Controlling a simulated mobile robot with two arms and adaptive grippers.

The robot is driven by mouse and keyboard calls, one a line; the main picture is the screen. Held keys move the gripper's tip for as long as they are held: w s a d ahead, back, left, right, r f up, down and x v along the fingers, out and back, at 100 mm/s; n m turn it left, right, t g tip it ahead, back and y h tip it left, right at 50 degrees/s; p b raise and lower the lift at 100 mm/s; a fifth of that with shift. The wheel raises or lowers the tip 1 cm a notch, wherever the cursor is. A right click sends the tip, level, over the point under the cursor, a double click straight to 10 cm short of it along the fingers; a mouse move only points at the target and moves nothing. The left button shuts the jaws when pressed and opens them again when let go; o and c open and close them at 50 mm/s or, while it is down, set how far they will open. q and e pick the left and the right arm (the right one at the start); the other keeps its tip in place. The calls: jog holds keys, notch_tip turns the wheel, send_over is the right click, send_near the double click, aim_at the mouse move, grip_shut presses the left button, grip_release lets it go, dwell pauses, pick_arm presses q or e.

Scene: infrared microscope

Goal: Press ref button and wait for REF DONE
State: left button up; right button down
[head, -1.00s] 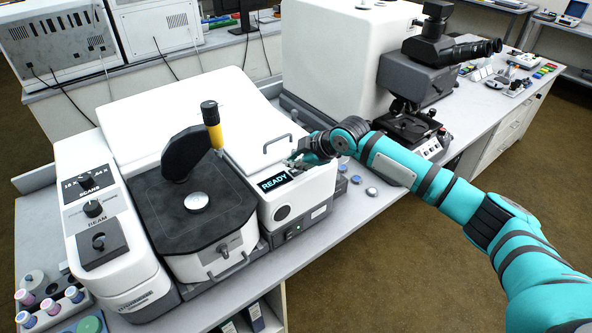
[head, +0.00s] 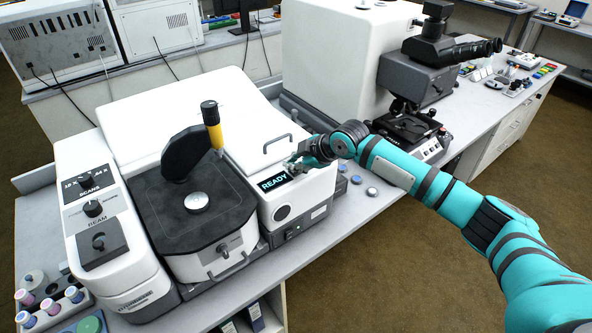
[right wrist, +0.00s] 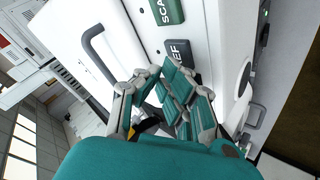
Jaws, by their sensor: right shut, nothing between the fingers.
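The REF button (right wrist: 180,54) is a dark block on the white instrument face in the right wrist view, its label partly hidden by my fingers. The green SCAN button (right wrist: 167,12) is beside it. My right gripper (right wrist: 176,68) is shut and empty, its fingertips right at the REF button's edge; I cannot tell whether they touch or press it. In the head view my right gripper (head: 293,166) is over the instrument's right-hand module and hides the buttons. The display (head: 274,182) reads READY. My left gripper is not in view.
A grey handle (head: 277,144) stands up from the lid close to my right gripper. A yellow and black upright part (head: 212,126) rises over the dark sample stage (head: 165,205). A microscope (head: 410,128) stands to the right. Small round discs (head: 372,192) lie on the bench.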

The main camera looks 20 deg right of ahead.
aim_at(294, 172)
jog(key=shift+f, duration=0.4)
dwell(0.4)
jog(key=shift+r+p, duration=0.7)
jog(key=shift+r, duration=0.15)
jog(key=shift+r, duration=0.1)
notch_tip(294, 172, up, 5)
jog(key=p, duration=0.4)
jog(key=shift+p, duration=0.3)
dwell(0.3)
